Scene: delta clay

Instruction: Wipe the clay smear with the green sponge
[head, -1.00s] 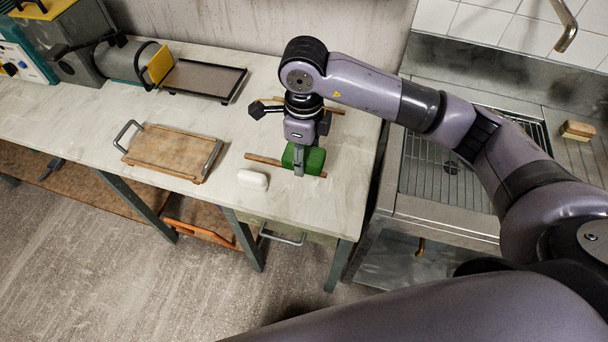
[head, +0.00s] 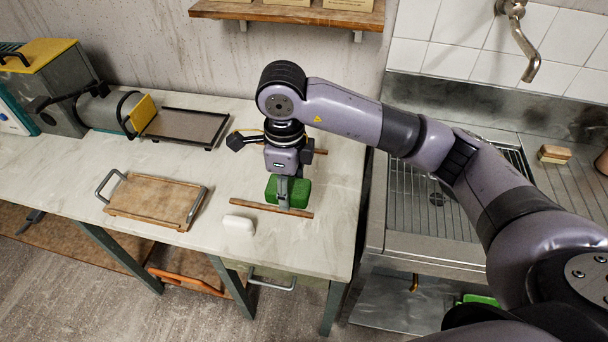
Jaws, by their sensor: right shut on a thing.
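The green sponge (head: 300,192) is in my right gripper (head: 283,203), which is shut on it at the right part of the pale worktop (head: 335,215). The sponge is between two wooden strips, close behind the front one. I cannot tell whether it touches the worktop. I cannot make out the clay smear; the sponge and gripper may hide it. My left gripper is not in view.
The front wooden strip (head: 248,205) and rear strip (head: 320,151) flank the sponge. A white block (head: 239,224) lies in front. A wooden board with metal handles (head: 153,199) and a dark tray (head: 187,128) are left. A sink (head: 410,205) is right.

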